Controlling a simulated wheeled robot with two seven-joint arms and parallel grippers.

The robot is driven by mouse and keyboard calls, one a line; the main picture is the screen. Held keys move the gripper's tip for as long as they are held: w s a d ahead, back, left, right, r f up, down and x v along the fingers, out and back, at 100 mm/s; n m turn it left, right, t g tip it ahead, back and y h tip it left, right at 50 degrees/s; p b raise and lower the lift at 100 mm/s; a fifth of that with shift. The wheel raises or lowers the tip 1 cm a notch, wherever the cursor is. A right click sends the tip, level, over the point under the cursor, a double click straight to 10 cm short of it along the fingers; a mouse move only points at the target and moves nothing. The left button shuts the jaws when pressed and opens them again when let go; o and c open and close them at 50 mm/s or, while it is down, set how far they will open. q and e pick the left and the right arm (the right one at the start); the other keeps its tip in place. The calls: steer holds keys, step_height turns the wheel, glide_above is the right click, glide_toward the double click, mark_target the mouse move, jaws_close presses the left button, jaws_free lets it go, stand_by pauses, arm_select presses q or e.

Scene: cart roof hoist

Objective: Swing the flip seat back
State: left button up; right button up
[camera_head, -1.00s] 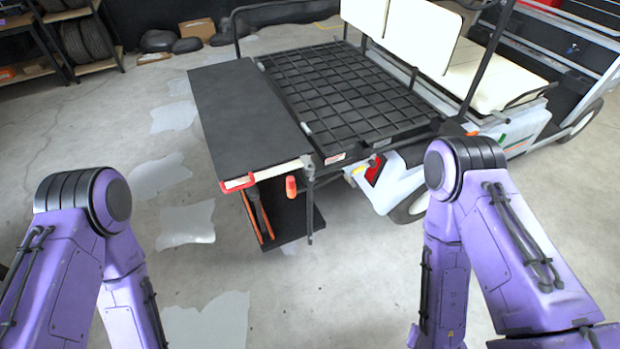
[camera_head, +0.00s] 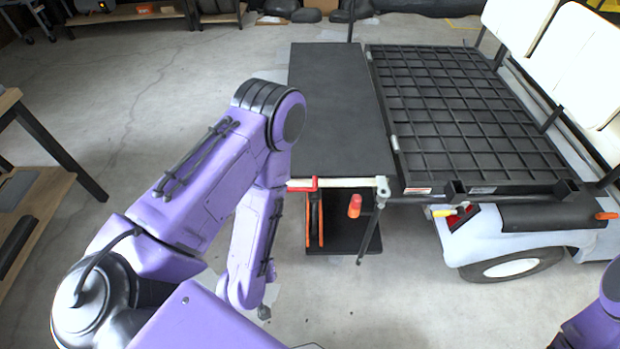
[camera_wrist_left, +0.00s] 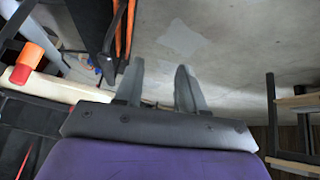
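The flip seat appears as a flat black panel (camera_head: 335,110) lying level beside the black gridded cargo deck (camera_head: 465,115) of the cart. Its near edge has a cream strip (camera_head: 345,183) with a red grip piece (camera_head: 303,184). My left arm reaches in front of the near end of the panel; its gripper is mostly hidden behind the arm in the head view. In the left wrist view my left gripper (camera_wrist_left: 160,85) is open, with nothing between its fingers. The cream strip (camera_wrist_left: 65,89) is close by, left of the fingers. My right gripper is out of view.
A black footplate (camera_head: 345,238) with orange bars hangs under the panel, next to an orange-red knob (camera_head: 354,206) and a dark lever (camera_head: 370,235). A cart wheel (camera_head: 510,268) stands at right. A wooden-topped table (camera_head: 35,215) is at left. The floor between is clear.

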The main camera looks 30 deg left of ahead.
arm_select(q)
steer(key=w+d+f+n+t+b, duration=0.2)
steer(key=w+f+n+t+b, duration=0.3)
steer(key=w+b, duration=0.5)
steer(key=n+t+y+b, duration=0.7)
steer(key=n+b, duration=0.5)
steer(key=b, duration=0.3)
glide_toward(299, 189)
steer(key=shift+m, duration=0.3)
steer(key=x, duration=0.3)
steer(key=p+x, duration=0.1)
steer(key=x, duration=0.6)
steer(key=shift+a+f, duration=0.1)
steer(key=shift+f, duration=0.25)
steer(key=shift+w, duration=0.2)
jaws_close()
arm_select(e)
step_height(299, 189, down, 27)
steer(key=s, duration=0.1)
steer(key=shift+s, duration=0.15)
